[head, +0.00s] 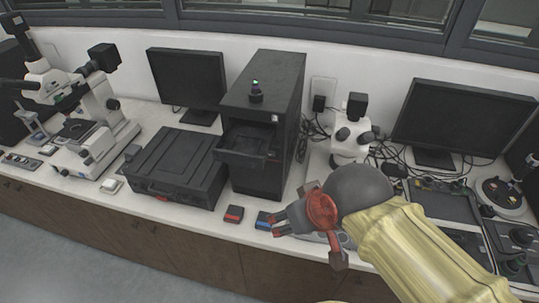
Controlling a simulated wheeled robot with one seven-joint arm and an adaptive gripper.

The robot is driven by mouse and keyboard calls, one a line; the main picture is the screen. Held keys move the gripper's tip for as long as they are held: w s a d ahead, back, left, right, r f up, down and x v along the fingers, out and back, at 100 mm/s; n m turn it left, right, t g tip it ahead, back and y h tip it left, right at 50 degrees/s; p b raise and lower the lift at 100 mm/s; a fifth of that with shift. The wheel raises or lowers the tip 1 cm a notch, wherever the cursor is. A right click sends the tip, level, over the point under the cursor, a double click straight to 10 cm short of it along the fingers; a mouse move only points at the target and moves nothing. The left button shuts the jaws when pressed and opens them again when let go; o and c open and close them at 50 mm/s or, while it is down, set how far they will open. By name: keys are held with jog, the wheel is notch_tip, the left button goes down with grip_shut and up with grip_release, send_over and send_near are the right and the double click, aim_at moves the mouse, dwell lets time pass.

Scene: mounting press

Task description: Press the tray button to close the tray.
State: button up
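A black tower cabinet (289,95) stands on the white bench in the middle of the view. Its tray (238,156) sticks out open from the front, toward the left. A small pale spot (275,118) shows on the tower's front above the tray; I cannot tell for sure that it is the tray button. My gripper (275,222) is in front of and below the tower, apart from it, low over the bench's front edge near a small blue-topped box (263,220). Its fingers point left; whether they are open or shut is unclear.
A black case (175,167) lies left of the tower, close to the tray. A small dark knob with a green light (256,92) sits on the tower. A red-topped box (233,213) lies in front. Microscopes (350,135) and monitors (187,78) stand on both sides.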

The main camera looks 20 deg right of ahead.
jog(key=c, duration=1.4)
grip_shut()
dwell(0.5)
